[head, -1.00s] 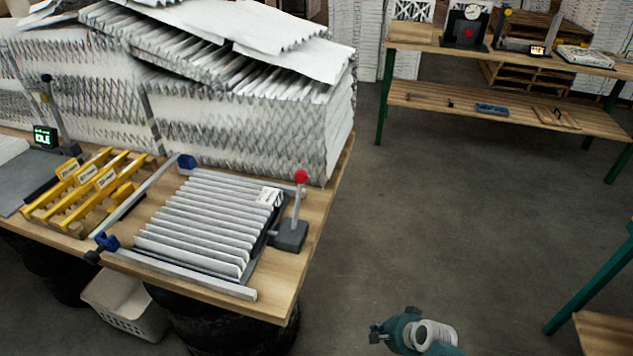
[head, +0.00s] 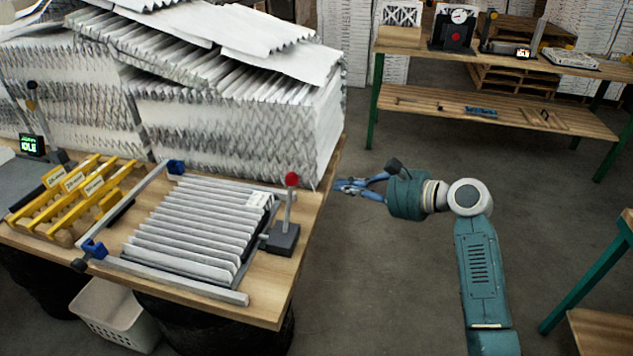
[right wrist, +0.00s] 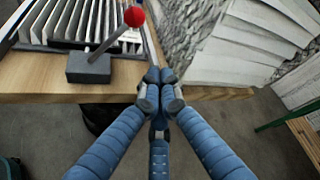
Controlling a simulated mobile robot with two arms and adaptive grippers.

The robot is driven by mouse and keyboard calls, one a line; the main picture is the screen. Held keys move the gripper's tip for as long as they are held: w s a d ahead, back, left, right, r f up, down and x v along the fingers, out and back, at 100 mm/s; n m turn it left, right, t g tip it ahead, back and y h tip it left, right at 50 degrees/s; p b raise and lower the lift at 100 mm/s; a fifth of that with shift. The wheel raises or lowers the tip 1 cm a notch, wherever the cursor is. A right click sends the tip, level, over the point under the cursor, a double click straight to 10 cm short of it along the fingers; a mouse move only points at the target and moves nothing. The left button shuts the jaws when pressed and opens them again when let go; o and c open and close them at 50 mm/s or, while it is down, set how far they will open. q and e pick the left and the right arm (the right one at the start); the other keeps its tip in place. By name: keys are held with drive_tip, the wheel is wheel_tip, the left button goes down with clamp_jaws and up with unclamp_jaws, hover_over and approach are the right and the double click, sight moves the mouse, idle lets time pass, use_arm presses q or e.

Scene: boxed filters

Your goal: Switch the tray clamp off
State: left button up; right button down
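The tray clamp is a lever with a red knob (head: 291,180) on a light rod above a dark grey base block (head: 283,239). It stands at the right edge of the bench, beside the tray frame (head: 180,282) that holds a white pleated filter (head: 195,228). The rod looks close to upright in the head view. In the right wrist view the red knob (right wrist: 134,16) is at upper left. My right gripper (head: 342,186) is right of the bench edge, apart from the lever. Its blue fingers (right wrist: 160,82) meet at the tips with nothing between them. My left gripper is not in view.
Yellow racks (head: 75,190) and a green-lit display (head: 32,144) are on the bench's left. A tall stack of pleated filters (head: 235,130) stands behind the tray. A second table (head: 495,62) is at the back right. The floor between is open.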

sight(288, 203)
drive_tip(key=w+a+p, duration=0.3)
drive_tip(key=a+p, duration=0.1)
drive_tip(key=a, duration=0.4)
drive_tip(key=shift+w+a+f, duration=0.15)
drive_tip(key=shift+a+f, duration=0.1)
drive_tip(key=shift+a, duration=0.1)
drive_tip(key=shift+r, duration=0.1)
drive_tip(key=shift+s+a+r+n, duration=0.1)
drive_tip(key=shift+s+r+n, duration=0.1)
drive_tip(key=shift+s+n, duration=0.1)
